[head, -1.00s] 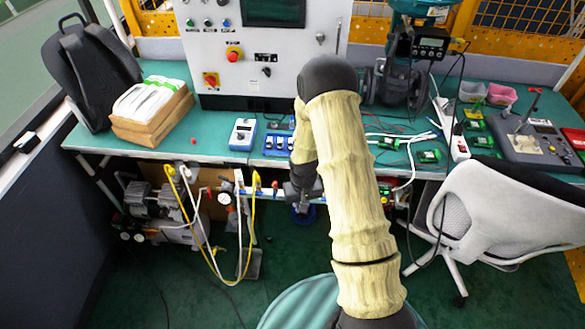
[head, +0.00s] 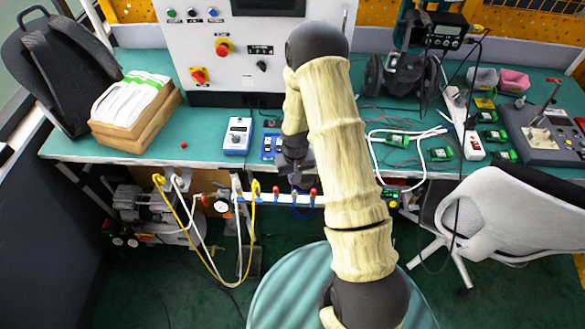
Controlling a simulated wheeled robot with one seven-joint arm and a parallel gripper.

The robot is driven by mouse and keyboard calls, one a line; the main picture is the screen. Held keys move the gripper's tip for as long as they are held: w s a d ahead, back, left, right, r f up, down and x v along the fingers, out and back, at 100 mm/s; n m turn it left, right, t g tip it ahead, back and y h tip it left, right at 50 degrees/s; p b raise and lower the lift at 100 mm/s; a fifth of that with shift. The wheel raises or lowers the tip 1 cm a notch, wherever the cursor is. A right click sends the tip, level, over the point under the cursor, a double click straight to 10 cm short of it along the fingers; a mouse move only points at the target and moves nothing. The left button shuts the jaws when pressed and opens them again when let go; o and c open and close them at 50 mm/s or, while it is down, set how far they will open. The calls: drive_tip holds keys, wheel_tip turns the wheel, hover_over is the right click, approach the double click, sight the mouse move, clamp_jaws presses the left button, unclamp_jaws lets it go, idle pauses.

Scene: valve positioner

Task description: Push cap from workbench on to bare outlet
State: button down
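A small red cap (head: 183,145) lies on the green workbench (head: 210,160), between the wooden box and the blue-and-white meter. A pale pipe manifold (head: 262,198) runs below the bench's front edge, with red-topped fittings along it and yellow and white hoses at its left end. Which outlet is bare is too small to tell. My gripper (head: 293,170) hangs at the bench's front edge, just above the manifold and well right of the cap. It points down, dark and partly hidden by my arm; its fingers are too unclear to show whether they are open.
The wooden box (head: 135,122) and backpack (head: 65,75) stand at left. A blue-and-white meter (head: 237,136) lies between cap and gripper. The control panel (head: 250,50) rises behind. An office chair (head: 500,225) stands at right. Bench around the cap is clear.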

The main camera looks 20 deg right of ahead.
sight(294, 192)
idle(0.3)
drive_tip(key=shift+f+n+b, duration=0.15)
drive_tip(key=shift+n+b, duration=0.75)
drive_tip(key=shift+b, duration=0.3)
drive_tip(key=shift+r+n+b, duration=0.2)
drive_tip(key=shift+n+b, duration=0.55)
drive_tip(key=shift+n, duration=0.15)
drive_tip(key=shift+r, duration=0.2)
drive_tip(key=shift+f+b, duration=2)
drive_tip(key=shift+f, duration=0.7)
drive_tip(key=shift+f+b, duration=0.3)
drive_tip(key=shift+f, duration=0.5)
